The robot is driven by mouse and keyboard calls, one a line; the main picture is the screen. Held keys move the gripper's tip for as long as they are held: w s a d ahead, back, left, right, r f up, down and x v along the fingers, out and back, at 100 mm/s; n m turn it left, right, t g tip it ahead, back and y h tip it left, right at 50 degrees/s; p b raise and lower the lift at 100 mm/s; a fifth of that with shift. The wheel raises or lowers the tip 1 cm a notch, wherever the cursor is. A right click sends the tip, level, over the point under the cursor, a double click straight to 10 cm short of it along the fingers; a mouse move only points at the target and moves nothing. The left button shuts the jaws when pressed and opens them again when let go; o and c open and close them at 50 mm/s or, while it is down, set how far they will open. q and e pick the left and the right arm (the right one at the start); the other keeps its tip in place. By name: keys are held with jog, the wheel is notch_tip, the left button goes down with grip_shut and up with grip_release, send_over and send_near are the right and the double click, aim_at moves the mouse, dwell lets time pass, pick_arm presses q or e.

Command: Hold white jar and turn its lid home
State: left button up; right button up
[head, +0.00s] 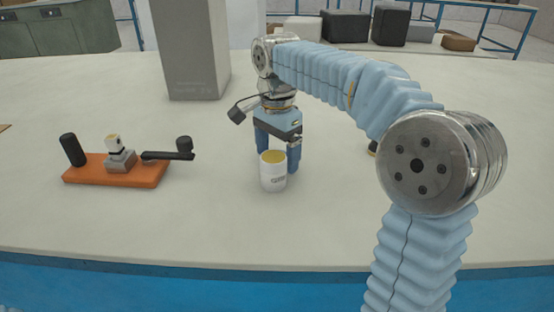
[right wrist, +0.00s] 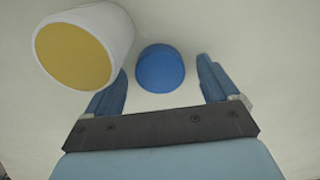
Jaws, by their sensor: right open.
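The white jar (head: 273,178) stands upright on the table with a yellow top face and dark print on its side. It also shows in the right wrist view (right wrist: 112,35), at the upper left. A round blue lid (right wrist: 160,70) lies between the spread fingers in the right wrist view; the head view hides it behind the jar and gripper. My right gripper (head: 278,158) points down just behind the jar, open, its fingers either side of the lid. I cannot tell whether they touch it. My left gripper is not in view.
An orange board (head: 115,180) with a black post, a small grey block and a black crank stands at the left. A tall grey box (head: 192,55) stands behind. A small dark and yellow thing (head: 372,149) is partly hidden by my right arm. The front left table is clear.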

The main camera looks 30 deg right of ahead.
jog(key=c, duration=1.1)
jog(key=shift+c, duration=0.2)
notch_tip(320, 180, up, 10)
dwell(0.4)
